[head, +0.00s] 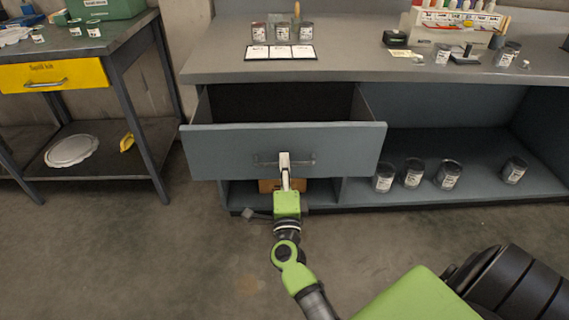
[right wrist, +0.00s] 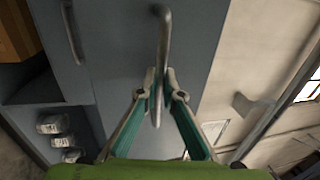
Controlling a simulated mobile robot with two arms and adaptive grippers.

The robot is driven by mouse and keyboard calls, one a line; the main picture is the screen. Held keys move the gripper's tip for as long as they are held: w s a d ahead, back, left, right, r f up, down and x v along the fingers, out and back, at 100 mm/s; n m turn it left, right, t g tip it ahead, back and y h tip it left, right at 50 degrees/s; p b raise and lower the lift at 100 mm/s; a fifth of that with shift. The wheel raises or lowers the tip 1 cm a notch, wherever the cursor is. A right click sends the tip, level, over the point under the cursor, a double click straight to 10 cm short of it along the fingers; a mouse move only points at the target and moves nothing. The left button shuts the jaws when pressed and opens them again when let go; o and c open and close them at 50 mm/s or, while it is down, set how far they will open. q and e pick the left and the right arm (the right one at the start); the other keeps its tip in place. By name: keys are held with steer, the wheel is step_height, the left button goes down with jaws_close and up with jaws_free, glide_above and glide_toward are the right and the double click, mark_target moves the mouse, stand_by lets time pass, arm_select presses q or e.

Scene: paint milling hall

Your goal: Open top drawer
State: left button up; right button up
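The grey-blue drawer (head: 225,150) under the long bench stands pulled out, and its dark inside shows from above. Its bar handle (head: 306,160) is on the middle of the front; the handle also shows in the right wrist view (right wrist: 163,40). My right gripper (head: 285,158) is at the handle. In the right wrist view its two fingers (right wrist: 161,80) close in on both sides of the bar, seemingly touching it. A second handle (right wrist: 72,32) shows on the panel beside it in that view. My left gripper is not in view.
Several cans (head: 448,175) stand on the lower shelf to the right. The bench top (head: 350,65) holds cans, a white-panelled tray and a rack. A table with a yellow drawer (head: 55,75) stands left. An orange-brown box (head: 268,186) sits beneath the drawer. Open floor lies in front.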

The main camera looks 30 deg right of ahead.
steer(key=o, duration=0.4)
steer(key=v, duration=0.7)
steer(key=shift+s+a, duration=0.2)
